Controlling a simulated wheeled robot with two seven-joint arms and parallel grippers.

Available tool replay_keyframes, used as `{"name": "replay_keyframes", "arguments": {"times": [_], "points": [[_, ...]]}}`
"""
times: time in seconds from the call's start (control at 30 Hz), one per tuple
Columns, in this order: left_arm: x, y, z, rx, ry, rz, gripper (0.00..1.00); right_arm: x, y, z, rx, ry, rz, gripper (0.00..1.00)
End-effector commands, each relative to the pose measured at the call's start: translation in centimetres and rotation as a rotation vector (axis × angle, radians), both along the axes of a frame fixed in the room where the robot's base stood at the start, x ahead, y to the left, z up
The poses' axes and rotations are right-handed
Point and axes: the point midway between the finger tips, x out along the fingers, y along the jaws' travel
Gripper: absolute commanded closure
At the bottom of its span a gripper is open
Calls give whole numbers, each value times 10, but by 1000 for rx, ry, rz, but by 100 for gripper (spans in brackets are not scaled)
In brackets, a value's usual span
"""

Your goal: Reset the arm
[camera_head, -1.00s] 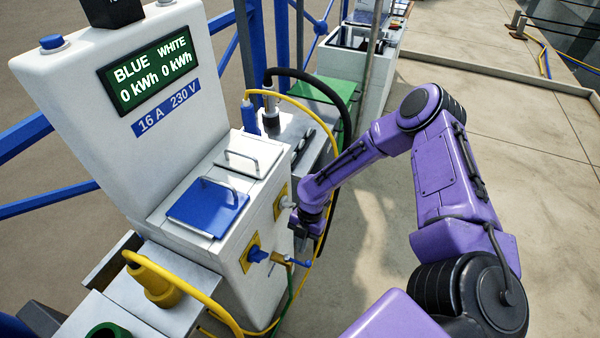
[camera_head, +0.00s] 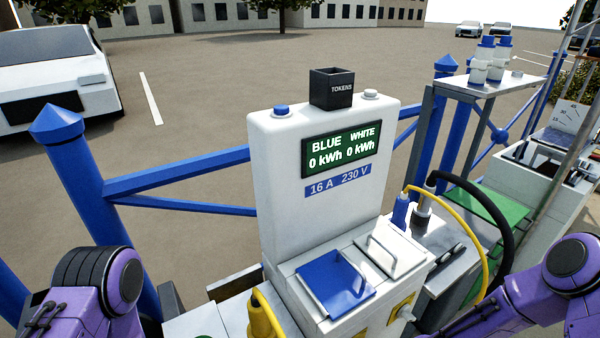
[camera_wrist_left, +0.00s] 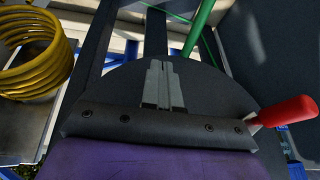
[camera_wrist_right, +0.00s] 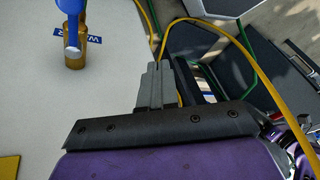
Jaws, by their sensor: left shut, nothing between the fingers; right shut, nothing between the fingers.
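My right arm (camera_head: 560,285) comes in at the lower right of the head view, and its gripper is out of that frame. In the right wrist view my right gripper (camera_wrist_right: 163,82) is shut and empty, beside a pale surface with a brass fitting and blue handle (camera_wrist_right: 76,40). My left arm (camera_head: 95,285) shows at the lower left of the head view, its gripper also out of frame. In the left wrist view my left gripper (camera_wrist_left: 162,82) is shut and empty in front of a dark round surface.
The white power pedestal (camera_head: 275,210) with a blue flap (camera_head: 335,283) stands ahead. A yellow cable (camera_head: 487,250) and black hose (camera_head: 510,235) arch at its right. A coiled yellow hose (camera_wrist_left: 35,55) and red handle (camera_wrist_left: 287,111) lie near my left gripper. Blue railings (camera_head: 180,172) run behind.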

Motion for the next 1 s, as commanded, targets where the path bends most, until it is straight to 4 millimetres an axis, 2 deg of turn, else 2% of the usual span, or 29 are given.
{"name": "replay_keyframes", "arguments": {"times": [0.03, 0.07, 0.13, 0.2, 0.3, 0.4, 0.5, 1.0], "points": [[0, 0, 0, 0, 0, 0, 100, -26, 10, -10, -34, 73, -223, 100], [0, 0, 0, 0, 0, 0, 100, -39, 11, -14, -62, 107, -378, 100], [0, 0, 0, 0, 0, 0, 100, -68, 1, -22, -140, 155, -745, 100], [0, 0, 0, 0, 0, 0, 100, -94, -22, -23, -220, 146, -1077, 100], [0, 0, 0, 0, 0, 0, 100, -119, -60, -13, -294, 54, -1446, 100], [0, 0, 0, 0, 0, 0, 100, -131, -89, 1, -312, -52, -1662, 100], [0, 0, 0, 0, 0, 0, 100, -135, -101, 8, -310, -107, -1751, 100], [0, 0, 0, 0, 0, 0, 100, -135, -102, 9, -309, -109, -1755, 100]]}}
